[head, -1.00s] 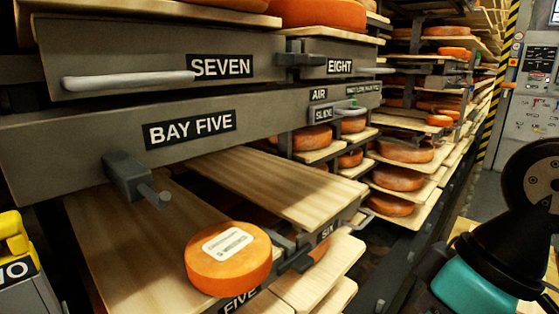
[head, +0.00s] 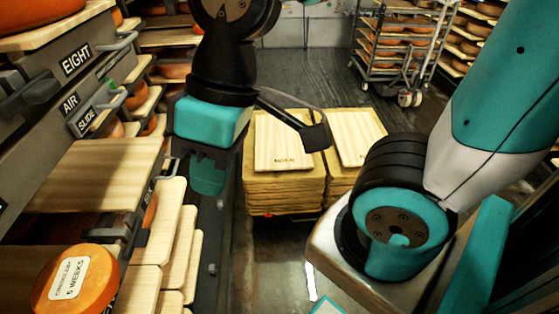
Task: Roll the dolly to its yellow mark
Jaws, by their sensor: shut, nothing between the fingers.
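A low stack of yellowish boards (head: 286,189) stands on the floor ahead in the head view, with a pale labelled board (head: 285,142) on top. Its base is dark, so I cannot tell whether it is the dolly. A wheeled rack of cheeses (head: 398,50) stands farther back, with pale casters. I cannot make out a yellow floor mark. My arm comes in from the right and over the top. The dark end piece that looks like my gripper (head: 315,138) is shut and empty. In the picture it overlaps the boards; I see no clear contact.
A second board stack (head: 358,139) stands to the right of the first. Shelving with cheeses, projecting boards and an orange cheese (head: 76,279) fills the left side. More shelves stand at the back right. Wet dark floor (head: 270,265) is open in front of the stacks.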

